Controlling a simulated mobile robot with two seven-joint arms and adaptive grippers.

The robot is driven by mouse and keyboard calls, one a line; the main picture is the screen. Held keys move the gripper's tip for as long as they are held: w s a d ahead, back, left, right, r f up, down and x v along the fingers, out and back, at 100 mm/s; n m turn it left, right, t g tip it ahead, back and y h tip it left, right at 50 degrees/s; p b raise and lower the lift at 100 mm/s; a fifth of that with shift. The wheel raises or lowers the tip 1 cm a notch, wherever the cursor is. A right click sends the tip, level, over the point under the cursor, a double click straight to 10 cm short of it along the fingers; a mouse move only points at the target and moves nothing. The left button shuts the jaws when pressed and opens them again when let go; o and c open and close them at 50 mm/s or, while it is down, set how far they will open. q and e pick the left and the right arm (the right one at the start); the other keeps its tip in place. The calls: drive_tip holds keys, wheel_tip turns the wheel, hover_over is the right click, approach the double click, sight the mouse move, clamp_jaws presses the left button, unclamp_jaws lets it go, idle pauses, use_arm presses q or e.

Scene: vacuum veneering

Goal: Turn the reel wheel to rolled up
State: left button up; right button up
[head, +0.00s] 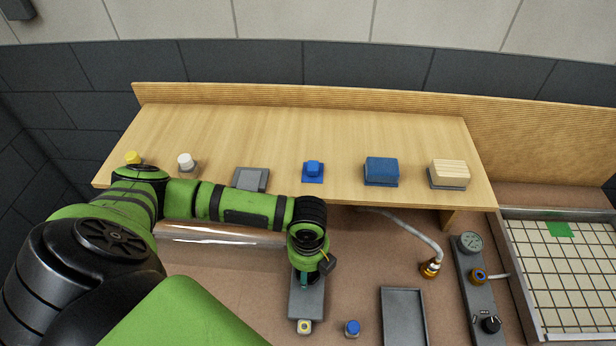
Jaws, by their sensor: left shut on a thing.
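My left gripper (305,278) points down at the right end of a shiny clear film roll (215,238). It is shut on a small teal part, which seems to be the reel wheel. The wrist covers most of this part, so its shape and turn angle cannot be told. A grey plate (306,302) lies right below the gripper, with a yellow-topped button (304,326) at its near end. My left arm hides part of the film roll. My right gripper is not in view.
A wooden shelf (330,125) behind holds several blocks, including a blue block (381,171) and a wood-topped block (449,173). A blue knob (352,327), grey tray (403,318), brass hose fitting (430,267), gauge panel (470,267) and gridded bed (570,270) lie to the right.

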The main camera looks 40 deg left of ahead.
use_arm(q)
drive_tip(key=m, duration=0.5)
drive_tip(key=shift+s+m, duration=0.1)
drive_tip(key=shift+m, duration=0.3)
drive_tip(key=m, duration=0.9)
drive_tip(key=shift+f+m, duration=0.1)
drive_tip(key=shift+m, duration=2.1)
drive_tip(key=o, duration=1.1)
drive_tip(key=shift+o, duration=0.2)
